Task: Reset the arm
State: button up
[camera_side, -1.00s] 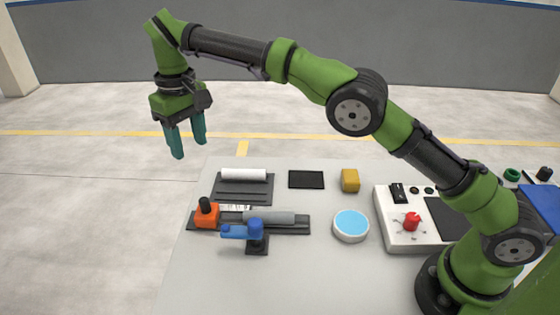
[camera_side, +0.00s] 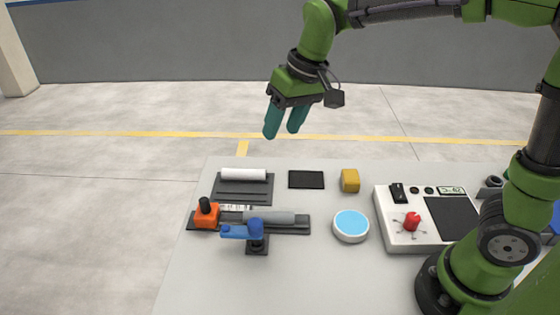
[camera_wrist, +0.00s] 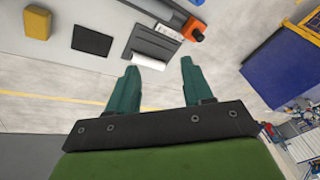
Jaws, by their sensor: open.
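My gripper (camera_side: 284,121) is high above the far edge of the table in the side view, its two teal fingers apart with nothing between them. It also shows in the wrist view (camera_wrist: 157,82), with the fingers spread and empty. A white pipe (camera_side: 243,174) lies on a dark grey rack (camera_side: 243,198) at the table's far left. A grey pipe (camera_side: 270,217) lies on a dark rail fixture in front of it, with an orange block (camera_side: 206,216) at its left end. A blue clamp (camera_side: 254,231) stands before the grey pipe.
A black pad (camera_side: 306,180), a yellow block (camera_side: 350,181) and a round blue-topped dish (camera_side: 350,225) lie on the table (camera_side: 300,285). A white control box (camera_side: 408,236) with a red knob stands at right. The air around my gripper is clear.

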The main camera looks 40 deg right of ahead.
jog(key=s+d+m+t, duration=0.1)
jog(key=s+d+t, duration=0.1)
jog(key=s+d, duration=0.2)
jog(key=s+d+m+t, duration=0.2)
jog(key=s+d, duration=0.2)
jog(key=s, duration=0.7)
jog(key=shift+s, duration=0.2)
